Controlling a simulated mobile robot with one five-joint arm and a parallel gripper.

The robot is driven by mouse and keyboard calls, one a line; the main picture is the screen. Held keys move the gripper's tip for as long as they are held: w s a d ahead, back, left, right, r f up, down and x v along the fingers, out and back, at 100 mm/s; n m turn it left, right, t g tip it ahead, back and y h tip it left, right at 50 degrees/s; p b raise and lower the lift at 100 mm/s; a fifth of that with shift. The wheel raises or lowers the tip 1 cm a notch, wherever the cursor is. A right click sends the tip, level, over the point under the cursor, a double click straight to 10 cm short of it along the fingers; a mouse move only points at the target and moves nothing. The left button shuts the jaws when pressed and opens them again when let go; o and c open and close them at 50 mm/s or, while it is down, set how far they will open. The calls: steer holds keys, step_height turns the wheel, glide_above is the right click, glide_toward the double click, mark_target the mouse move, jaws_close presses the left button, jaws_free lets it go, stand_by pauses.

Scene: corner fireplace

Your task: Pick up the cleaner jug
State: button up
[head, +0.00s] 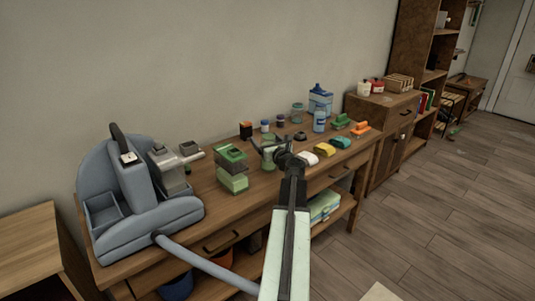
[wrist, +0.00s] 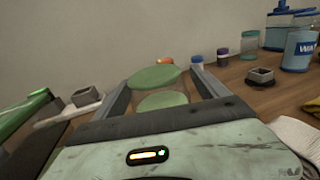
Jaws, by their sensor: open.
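My gripper (head: 268,146) is open above the middle of the wooden workbench. In the wrist view its two fingers (wrist: 160,78) stand either side of a green round-topped object (wrist: 155,77), with visible gaps. This object (head: 268,160) is partly hidden by my gripper in the head view. The most jug-like thing is a blue jug (head: 320,99) toward the bench's far right, well beyond my gripper; it also shows at the upper right of the wrist view (wrist: 278,36). A blue-labelled container (head: 319,121) stands in front of it, marked "WA" in the wrist view (wrist: 300,50). No readable label says cleaner.
A blue-grey machine with a hose (head: 165,215) fills the bench's left end. Stacked green boxes (head: 232,170) stand left of my gripper. The floor (head: 440,200) at right is largely clear.

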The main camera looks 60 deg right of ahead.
jaws_close()
steer(key=shift+r, duration=0.15)
